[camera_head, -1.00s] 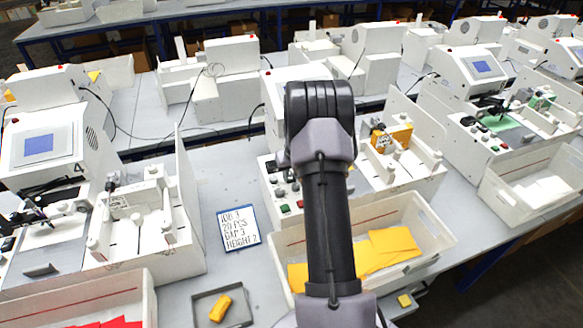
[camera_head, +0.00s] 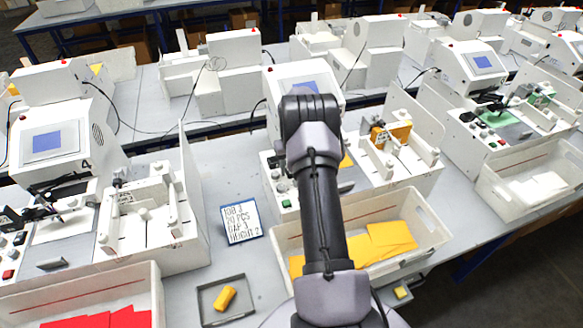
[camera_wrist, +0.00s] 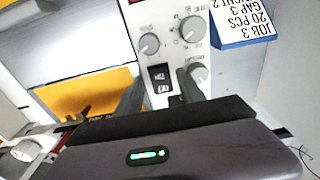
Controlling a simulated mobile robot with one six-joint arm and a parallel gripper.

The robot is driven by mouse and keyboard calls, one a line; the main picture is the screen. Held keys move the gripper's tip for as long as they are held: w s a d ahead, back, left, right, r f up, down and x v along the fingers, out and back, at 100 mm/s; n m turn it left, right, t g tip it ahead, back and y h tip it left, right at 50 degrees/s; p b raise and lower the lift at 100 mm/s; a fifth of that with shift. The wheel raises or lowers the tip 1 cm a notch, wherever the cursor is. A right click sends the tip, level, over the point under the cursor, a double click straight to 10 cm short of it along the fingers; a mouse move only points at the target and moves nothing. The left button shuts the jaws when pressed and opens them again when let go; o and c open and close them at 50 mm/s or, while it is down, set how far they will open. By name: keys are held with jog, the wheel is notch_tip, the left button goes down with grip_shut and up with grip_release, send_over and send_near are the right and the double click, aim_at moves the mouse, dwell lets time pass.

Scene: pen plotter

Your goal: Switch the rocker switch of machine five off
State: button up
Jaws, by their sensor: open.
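In the wrist view a black rocker switch (camera_wrist: 161,78) with white marks sits on a light panel among grey knobs. My gripper (camera_wrist: 160,84) is open, with one dark finger on each side of the switch in that picture. I cannot tell whether a finger touches it. The switch's on or off position is not clear. In the head view my arm covers much of the middle machine (camera_head: 283,75) and hides my gripper. No number shows on that machine; the machine to its left (camera_head: 50,145) is marked 4.
Knobs (camera_wrist: 149,43) (camera_wrist: 192,28) crowd the switch. A job card (camera_head: 241,221) and a grey tray (camera_head: 203,303) with a yellow piece (camera_head: 225,298) lie left of a bin (camera_head: 432,226) of yellow sheets. Another machine (camera_head: 470,62) stands to the right.

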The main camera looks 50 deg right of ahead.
jog(key=shift+r, duration=0.1)
notch_tip(320, 180, up, 17)
jog(key=s+p, duration=0.1)
jog(key=shift+a+p, duration=0.25)
jog(key=shift+p, duration=0.05)
